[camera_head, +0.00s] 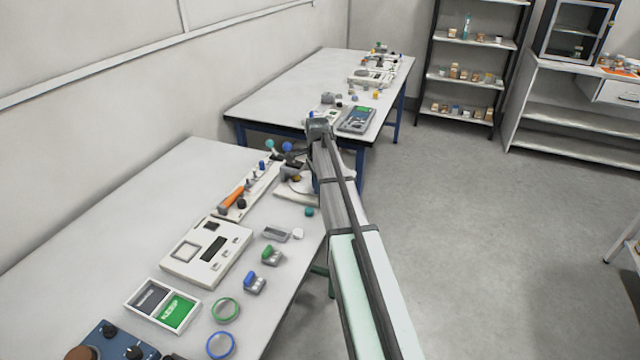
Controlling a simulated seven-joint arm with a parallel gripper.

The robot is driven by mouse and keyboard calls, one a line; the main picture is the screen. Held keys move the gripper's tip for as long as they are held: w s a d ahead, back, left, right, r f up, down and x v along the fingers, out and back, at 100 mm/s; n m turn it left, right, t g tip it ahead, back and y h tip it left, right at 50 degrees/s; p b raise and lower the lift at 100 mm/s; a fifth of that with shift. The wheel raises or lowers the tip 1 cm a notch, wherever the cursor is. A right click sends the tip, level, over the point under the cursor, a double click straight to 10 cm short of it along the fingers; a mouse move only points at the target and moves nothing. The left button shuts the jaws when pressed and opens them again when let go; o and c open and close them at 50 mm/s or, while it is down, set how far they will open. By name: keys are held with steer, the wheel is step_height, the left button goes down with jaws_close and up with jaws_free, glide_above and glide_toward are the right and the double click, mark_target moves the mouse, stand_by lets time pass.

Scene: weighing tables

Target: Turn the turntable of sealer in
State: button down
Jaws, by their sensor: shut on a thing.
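The sealer seems to be the unit at the far right end of the near table. A pale round plate (302,187), which looks like its turntable, sits on a light base (287,194) there. A small yellow-brown part shows on the plate. My gripper (287,163) is dark and small in view, low over the plate's left side, at the end of my arm, which reaches in from the bottom right. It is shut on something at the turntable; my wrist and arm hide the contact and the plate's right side.
Left of the plate lies a long white unit with an orange handle (232,198). A second table (290,98) with devices stands behind.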

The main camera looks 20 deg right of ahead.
steer(key=shift+a+m, duration=0.35)
steer(key=shift+m, duration=0.25)
stand_by(0.3)
steer(key=c, duration=1)
jaws_free()
steer(key=shift+r, duration=0.15)
step_height(320, 180, up, 14)
steer(key=shift+f, duration=0.2)
steer(key=shift+d+f, duration=0.1)
